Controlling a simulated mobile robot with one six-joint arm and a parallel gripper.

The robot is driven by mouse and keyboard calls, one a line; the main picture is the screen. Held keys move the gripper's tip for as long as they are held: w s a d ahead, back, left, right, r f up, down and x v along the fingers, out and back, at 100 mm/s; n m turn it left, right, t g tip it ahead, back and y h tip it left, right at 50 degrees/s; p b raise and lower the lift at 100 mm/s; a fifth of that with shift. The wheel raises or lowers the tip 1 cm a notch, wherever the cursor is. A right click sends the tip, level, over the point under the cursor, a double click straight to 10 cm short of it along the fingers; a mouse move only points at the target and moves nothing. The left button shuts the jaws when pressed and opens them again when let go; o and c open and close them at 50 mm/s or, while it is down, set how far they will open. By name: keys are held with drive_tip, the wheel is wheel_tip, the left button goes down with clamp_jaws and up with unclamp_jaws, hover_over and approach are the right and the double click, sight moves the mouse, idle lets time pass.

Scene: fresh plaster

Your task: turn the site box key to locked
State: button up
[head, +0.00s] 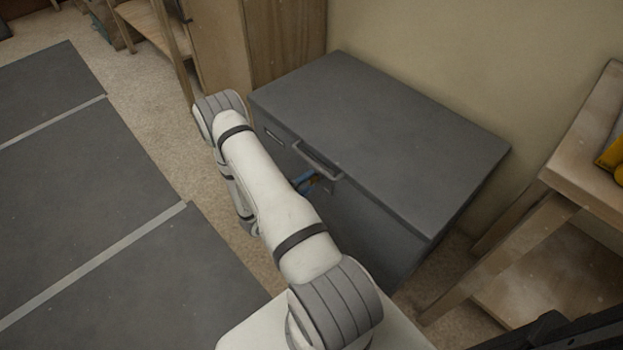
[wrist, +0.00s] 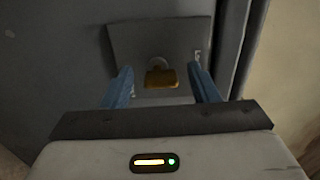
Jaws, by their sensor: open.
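The site box (head: 375,125) is a dark grey chest with its lid shut, standing against the wall in the head view. In the wrist view a brass key (wrist: 161,77) sits in a round lock on a square grey lock plate (wrist: 125,45) on the box's front. Small pale marks show at the plate's sides, too small to read. My gripper (wrist: 161,82) is open, with one blue finger on each side of the key and a gap to it on both sides. In the head view my arm hides the key and most of the gripper.
A handle (head: 318,160) runs along the box's front upper edge. A wooden cabinet (head: 285,40) stands behind the box, and a wooden bench (head: 585,165) with a yellow object stands at the right. Dark floor mats (head: 90,190) lie at the left.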

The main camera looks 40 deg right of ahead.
drive_tip(key=a, duration=0.6)
drive_tip(key=shift+s+p, duration=0.25)
drive_tip(key=shift+p, duration=0.05)
drive_tip(key=s+a+r+m+g+y+p, duration=0.2)
drive_tip(key=r+m+g+y+p, duration=0.25)
drive_tip(key=r+m, duration=0.85)
drive_tip(key=s+a+r+m+g+y+p, duration=0.25)
drive_tip(key=r+m+p, duration=0.3)
drive_tip(key=r, duration=1.25)
drive_tip(key=s+a+r+m+t+y+p, duration=0.2)
drive_tip(key=s+a+r+m+y+p, duration=0.1)
drive_tip(key=r+m, duration=0.3)
drive_tip(key=s+a+r+m+t+y+p, duration=0.3)
drive_tip(key=a+r+m, duration=0.3)
drive_tip(key=r, duration=0.5)
drive_tip(key=s+a+r+m+t+y+p, duration=0.3)
drive_tip(key=a+r+m+y+p, duration=0.1)
drive_tip(key=r, duration=0.5)
drive_tip(key=shift+s+a+r+m+y, duration=0.25)
drive_tip(key=shift+a+m+y, duration=0.25)
drive_tip(key=shift+m, duration=0.75)
